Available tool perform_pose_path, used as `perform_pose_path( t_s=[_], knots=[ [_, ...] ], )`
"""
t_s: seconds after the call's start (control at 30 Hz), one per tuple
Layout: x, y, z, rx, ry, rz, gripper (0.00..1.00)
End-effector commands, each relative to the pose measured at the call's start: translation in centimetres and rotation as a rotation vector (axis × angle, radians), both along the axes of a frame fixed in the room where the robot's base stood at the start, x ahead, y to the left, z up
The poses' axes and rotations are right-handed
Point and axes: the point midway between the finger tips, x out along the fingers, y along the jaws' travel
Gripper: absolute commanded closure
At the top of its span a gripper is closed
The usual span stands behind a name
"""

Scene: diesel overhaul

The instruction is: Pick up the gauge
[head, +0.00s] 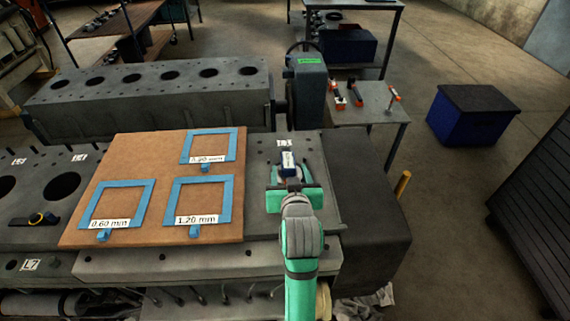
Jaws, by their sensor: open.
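A small dark blue block with a white label, which looks like the gauge (288,160), sits on the grey engine deck below a white tag. My gripper (288,174), green with a grey wrist, is over the deck at the near side of this block. Its jaws are open, with a finger to the left and right of the block's near end. I cannot tell whether the fingers touch it. The gripper hides part of what lies under and in front of the block.
A brown board (150,190) with several blue frames labelled in mm lies left of my gripper. A black and yellow tool (42,218) lies at the far left. A grey side table (375,105) holds orange and black tools. A blue box (470,125) stands on the floor.

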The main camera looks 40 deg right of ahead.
Motion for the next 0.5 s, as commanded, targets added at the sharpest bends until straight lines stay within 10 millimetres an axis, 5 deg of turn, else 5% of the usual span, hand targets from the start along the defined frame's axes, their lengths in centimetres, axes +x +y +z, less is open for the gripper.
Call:
perform_pose_path(
  t_s=[0.5],
  knots=[
    [4.3, -2.4, -2.0, 0.001, 0.001, 0.004, 0.45]
  ],
)
